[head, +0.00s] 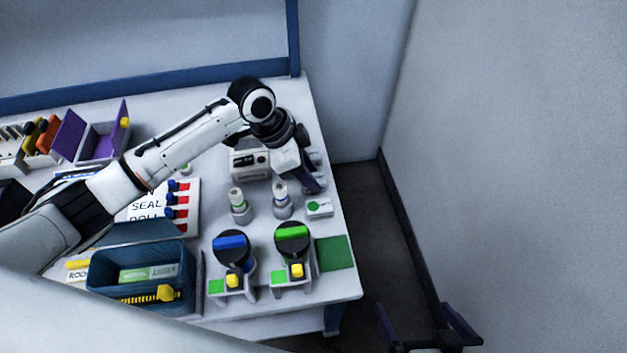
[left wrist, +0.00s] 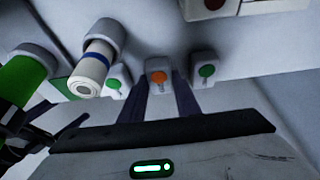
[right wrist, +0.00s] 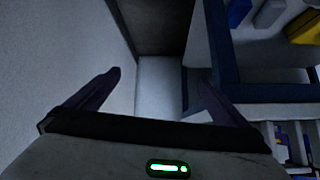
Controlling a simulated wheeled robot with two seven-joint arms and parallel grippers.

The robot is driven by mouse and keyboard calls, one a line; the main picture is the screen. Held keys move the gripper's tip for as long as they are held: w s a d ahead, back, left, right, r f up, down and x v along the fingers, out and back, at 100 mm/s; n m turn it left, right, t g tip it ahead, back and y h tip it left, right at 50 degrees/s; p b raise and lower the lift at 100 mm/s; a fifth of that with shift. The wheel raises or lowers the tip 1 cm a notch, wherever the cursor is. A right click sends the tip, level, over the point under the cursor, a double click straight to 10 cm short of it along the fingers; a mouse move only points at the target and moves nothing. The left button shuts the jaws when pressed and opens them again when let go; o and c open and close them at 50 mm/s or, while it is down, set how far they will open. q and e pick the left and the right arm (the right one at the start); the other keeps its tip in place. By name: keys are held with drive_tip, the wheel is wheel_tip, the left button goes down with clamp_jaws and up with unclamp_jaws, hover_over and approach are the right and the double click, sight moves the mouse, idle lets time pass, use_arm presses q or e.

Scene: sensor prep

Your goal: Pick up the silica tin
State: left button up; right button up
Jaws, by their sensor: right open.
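Small white tins stand in a row on the right side of the table. In the left wrist view one has an orange dot (left wrist: 158,76); green-dotted tins stand on its left (left wrist: 116,82) and right (left wrist: 204,71). I cannot read which is labelled silica. In the head view the gripper hides that tin; one green-dotted tin (head: 319,208) shows in front. My right gripper (head: 424,326) is open and empty, off the table over the floor.
Two capped vials (head: 238,206) (head: 282,203) stand left of the tins. A grey device (head: 250,165) is behind them. Blue-topped (head: 231,242) and green-topped (head: 292,231) black round items stand in front. A blue bin (head: 187,262) is at front left. A green mat (head: 334,252) lies bare.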

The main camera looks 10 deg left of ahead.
use_arm(q)
wheel_tip(320, 180, up, 9)
drive_tip(key=shift+p, duration=1.15)
use_arm(e)
wheel_tip(320, 180, up, 7)
drive_tip(key=p, duration=0.8)
drive_tip(key=shift+s+d, duration=0.15)
drive_tip(key=shift+d, duration=0.15)
use_arm(q)
drive_tip(key=s+a+r+n+t+y, duration=0.1)
drive_tip(key=s+a+r+n, duration=0.2)
drive_tip(key=r, duration=0.3)
drive_tip(key=s+a+r+n+y, duration=0.1)
drive_tip(key=s+a+r+n, duration=0.2)
drive_tip(key=r+n, duration=0.3)
drive_tip(key=s+a+r+n+t+y, duration=0.1)
drive_tip(key=s+a+r+n+y, duration=0.1)
drive_tip(key=r, duration=0.6)
drive_tip(key=shift+s+a+r+n+t, duration=0.15)
drive_tip(key=shift+s+a+n+t, duration=0.25)
drive_tip(key=shift+n, duration=0.8)
use_arm(e)
drive_tip(key=shift+c, duration=0.4)
